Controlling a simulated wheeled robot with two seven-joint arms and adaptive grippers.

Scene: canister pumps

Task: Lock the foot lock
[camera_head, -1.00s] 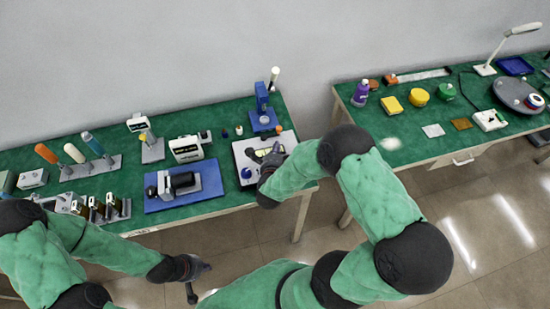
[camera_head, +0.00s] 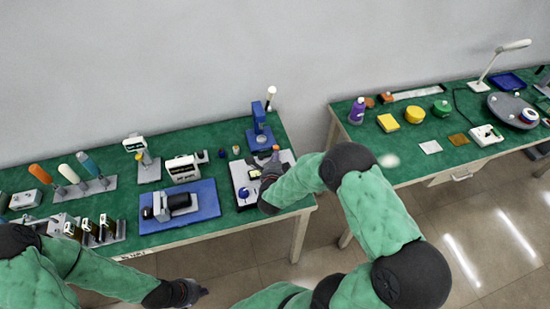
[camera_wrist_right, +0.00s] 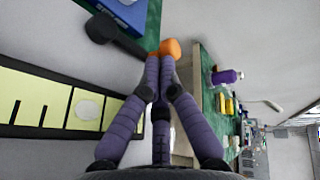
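A pale plate (camera_head: 240,179) with a blue knob (camera_head: 243,192) lies at the right end of the left green bench. An orange knob (camera_head: 276,148) stands at its back edge; I cannot tell which part is the foot lock. My right gripper (camera_head: 270,168) is over the plate, partly hidden by its own wrist. In the right wrist view its purple fingers (camera_wrist_right: 160,60) are drawn together, tips right at the orange knob (camera_wrist_right: 171,48); contact is unclear. A black bar with a round end (camera_wrist_right: 101,27) runs beside it. My left gripper (camera_head: 190,293) hangs low, off the bench front.
A blue stand (camera_head: 259,133) is close behind the plate. A blue tray (camera_head: 205,205) with a black and grey pump lies to its left. A yellow panel with black marks (camera_wrist_right: 28,100) shows in the wrist view. A second green bench (camera_head: 400,150) is across a gap.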

